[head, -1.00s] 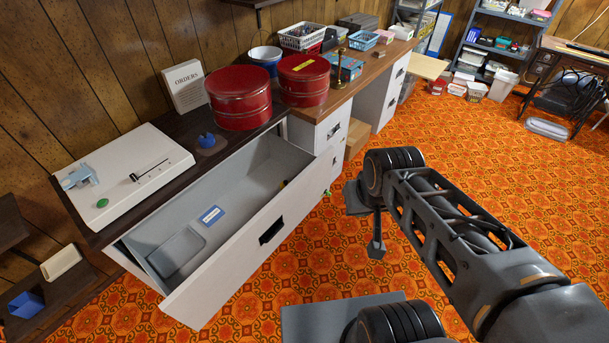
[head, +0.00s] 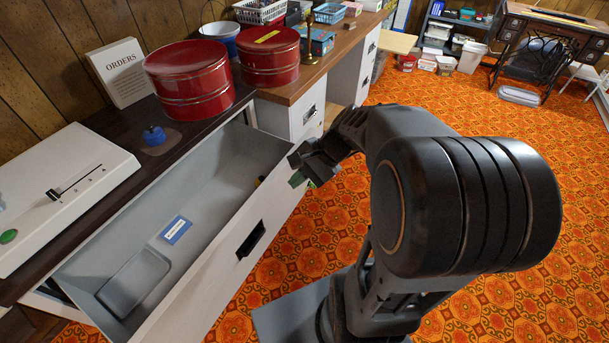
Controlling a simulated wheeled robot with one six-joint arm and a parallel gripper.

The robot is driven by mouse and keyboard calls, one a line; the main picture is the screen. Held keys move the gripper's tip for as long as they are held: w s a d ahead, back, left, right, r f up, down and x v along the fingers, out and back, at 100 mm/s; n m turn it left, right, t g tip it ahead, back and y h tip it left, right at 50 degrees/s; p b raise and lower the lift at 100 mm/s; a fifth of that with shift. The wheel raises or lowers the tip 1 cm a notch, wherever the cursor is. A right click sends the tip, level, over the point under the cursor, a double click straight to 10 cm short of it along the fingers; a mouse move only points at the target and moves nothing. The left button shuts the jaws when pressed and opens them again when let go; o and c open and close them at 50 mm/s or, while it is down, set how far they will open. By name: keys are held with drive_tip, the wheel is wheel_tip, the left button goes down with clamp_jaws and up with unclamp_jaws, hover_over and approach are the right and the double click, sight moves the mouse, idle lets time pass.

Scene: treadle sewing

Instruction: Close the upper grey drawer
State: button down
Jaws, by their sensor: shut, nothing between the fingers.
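The upper grey drawer (head: 218,262) is pulled well out of the dark-topped cabinet, with its long pale front facing the open floor. A black handle (head: 251,240) sits near the middle of that front. Inside lie a blue label (head: 176,230) and a grey tray-like shape (head: 133,280). My gripper (head: 303,162) is shut and empty, by the far right end of the drawer front. Whether it touches the front I cannot tell. A small green part (head: 298,180) shows just below the gripper.
A wooden-topped desk (head: 325,70) adjoins at the back. The patterned carpet (head: 545,285) is clear at right.

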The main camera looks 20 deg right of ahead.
drive_tip(key=w+d+f+m+t+y+b, duration=0.1)
drive_tip(key=w+d+f+m+t+b, duration=0.5)
drive_tip(key=d+f+m, duration=0.25)
drive_tip(key=w+d+f+m+t+y+b, duration=0.2)
drive_tip(key=w+d+f+m+t+b, duration=0.2)
drive_tip(key=d+f+m+t+b, duration=0.5)
drive_tip(key=w+a+r+n+g+b, duration=0.1)
drive_tip(key=w+a+g+b, duration=0.1)
drive_tip(key=w+a, duration=0.5)
drive_tip(key=w+b, duration=0.1)
drive_tip(key=w, duration=0.2)
drive_tip(key=shift+w+r+b, duration=0.15)
drive_tip(key=shift+r+b, duration=0.15)
